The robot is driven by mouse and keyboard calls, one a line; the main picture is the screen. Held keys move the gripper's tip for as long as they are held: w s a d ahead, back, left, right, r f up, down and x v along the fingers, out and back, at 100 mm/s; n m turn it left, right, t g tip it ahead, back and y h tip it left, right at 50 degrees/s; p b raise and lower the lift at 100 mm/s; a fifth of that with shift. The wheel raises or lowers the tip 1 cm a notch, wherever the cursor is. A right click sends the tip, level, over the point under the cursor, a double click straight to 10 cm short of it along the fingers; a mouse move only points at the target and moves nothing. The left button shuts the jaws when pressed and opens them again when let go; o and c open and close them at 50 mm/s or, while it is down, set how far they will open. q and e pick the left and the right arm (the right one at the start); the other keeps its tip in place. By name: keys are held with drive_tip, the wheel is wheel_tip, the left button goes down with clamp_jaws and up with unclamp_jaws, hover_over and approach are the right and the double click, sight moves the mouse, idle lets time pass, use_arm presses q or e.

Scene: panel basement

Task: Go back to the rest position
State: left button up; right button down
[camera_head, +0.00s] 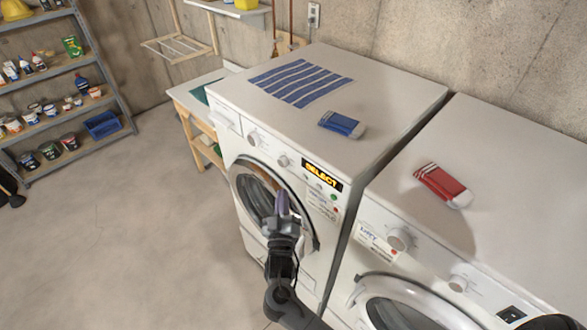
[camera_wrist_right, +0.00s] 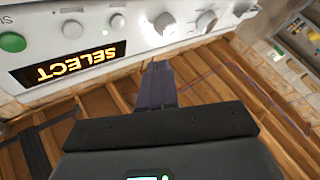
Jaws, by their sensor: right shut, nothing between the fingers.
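My right gripper (camera_head: 282,203) is shut and empty. It is in front of the left washing machine (camera_head: 225,97), before its round door and below the lit SELECT display (camera_head: 322,176). In the right wrist view my closed fingers (camera_wrist_right: 158,85) point toward the machine's control panel (camera_wrist_right: 165,40), which shows upside down with the SELECT display (camera_wrist_right: 68,62) at left. I cannot tell whether the fingertips touch the machine. My left gripper is not in view.
A blue bundle (camera_head: 341,125) and a striped cloth (camera_head: 300,82) lie on the left machine. A red bundle (camera_head: 443,186) lies on the right machine (camera_head: 510,150). A shelf (camera_head: 62,66) with cans and bottles stands at left. The floor (camera_head: 130,230) is clear.

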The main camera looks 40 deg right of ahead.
drive_tip(key=s+d+f+n+y+p, duration=0.25)
drive_tip(key=s+f+y+p, duration=0.2)
drive_tip(key=s, duration=0.55)
drive_tip(key=s+a+n+g+y+p, duration=0.1)
drive_tip(key=s+a+g+y, duration=0.4)
drive_tip(key=s, duration=0.4)
drive_tip(key=s+a+r+n+g+y+p, duration=0.1)
drive_tip(key=s+a+g+y, duration=0.4)
drive_tip(key=s+a+g, duration=0.2)
drive_tip(key=s+a, duration=0.1)
drive_tip(key=s, duration=0.1)
drive_tip(key=shift+s+a, duration=0.25)
drive_tip(key=shift+s, duration=0.1)
drive_tip(key=shift+n, duration=0.25)
